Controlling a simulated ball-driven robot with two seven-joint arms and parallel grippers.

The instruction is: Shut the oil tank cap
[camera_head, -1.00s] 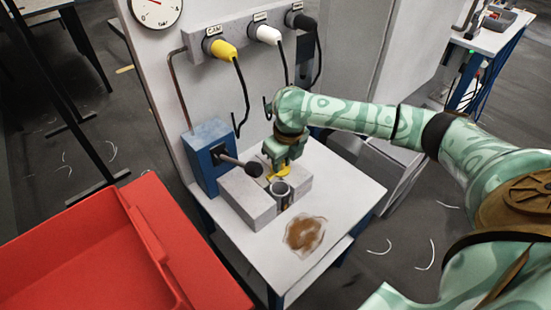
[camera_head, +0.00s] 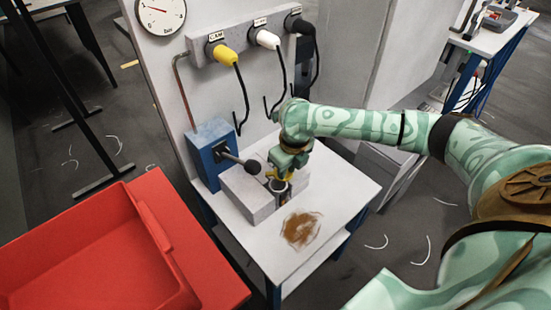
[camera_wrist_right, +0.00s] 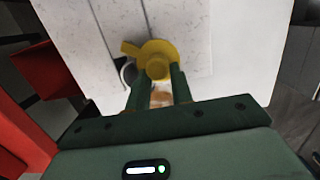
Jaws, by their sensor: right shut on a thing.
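The yellow oil tank cap (camera_wrist_right: 155,58) is at the fingertips of my right gripper (camera_wrist_right: 161,78) in the right wrist view, with its tab pointing left. The gripper is shut on it. In the head view the gripper (camera_head: 287,168) is low over the grey tank block (camera_head: 248,192), close behind the round filler neck (camera_head: 279,188). Only a little yellow of the cap (camera_head: 270,175) shows there. In the wrist view the neck's dark opening (camera_wrist_right: 128,72) is partly uncovered beside the cap. My left gripper is not in view.
A blue box with a black-knobbed lever (camera_head: 252,167) stands left of the neck. A brown stain (camera_head: 300,230) marks the white table (camera_head: 255,240). Cables hang from the yellow, white and black plugs on the panel behind. A red tray (camera_head: 95,250) is at front left.

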